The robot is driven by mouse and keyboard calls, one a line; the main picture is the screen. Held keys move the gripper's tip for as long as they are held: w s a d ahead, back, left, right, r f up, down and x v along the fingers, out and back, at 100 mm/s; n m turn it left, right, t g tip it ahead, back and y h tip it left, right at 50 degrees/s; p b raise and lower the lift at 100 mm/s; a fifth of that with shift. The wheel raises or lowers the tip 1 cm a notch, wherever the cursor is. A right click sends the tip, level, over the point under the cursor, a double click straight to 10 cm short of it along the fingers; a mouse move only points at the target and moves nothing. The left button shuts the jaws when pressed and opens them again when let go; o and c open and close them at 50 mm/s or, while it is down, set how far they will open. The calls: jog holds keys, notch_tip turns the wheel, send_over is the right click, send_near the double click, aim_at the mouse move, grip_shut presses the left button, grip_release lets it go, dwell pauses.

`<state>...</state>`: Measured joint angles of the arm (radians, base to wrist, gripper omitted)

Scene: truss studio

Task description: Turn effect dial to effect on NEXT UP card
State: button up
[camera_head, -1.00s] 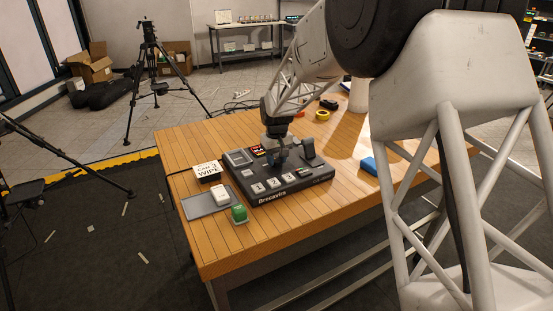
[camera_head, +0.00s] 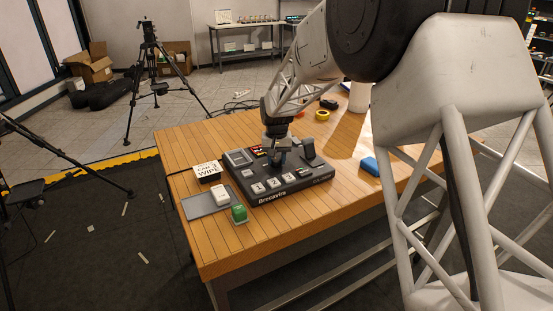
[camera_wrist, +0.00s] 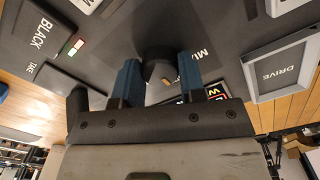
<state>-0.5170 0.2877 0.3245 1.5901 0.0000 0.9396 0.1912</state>
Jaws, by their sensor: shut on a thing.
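The black switcher console (camera_head: 300,185) sits on the wooden table. The card (camera_head: 208,171) stands at its left and reads WIPE on its lower line; the upper line looks like CAM 3. My gripper (camera_head: 278,158) points down at the console's middle. In the wrist view its two blue fingers (camera_wrist: 158,80) are closed on either side of the dark effect dial (camera_wrist: 158,55). A lit label starting with W (camera_wrist: 215,91) shows beside the right finger, and a word starting MI is partly hidden. The dial's pointer direction is unclear.
A grey tray (camera_head: 194,209) with a white block (camera_head: 221,194) and a green button (camera_head: 239,213) lie left of the console. An upright dark lever (camera_head: 308,149) stands close right of my gripper. A blue box (camera_head: 370,166) lies further right.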

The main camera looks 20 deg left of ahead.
aim_at(277, 159)
jog(key=o, duration=0.9)
jog(key=shift+r, duration=3.95)
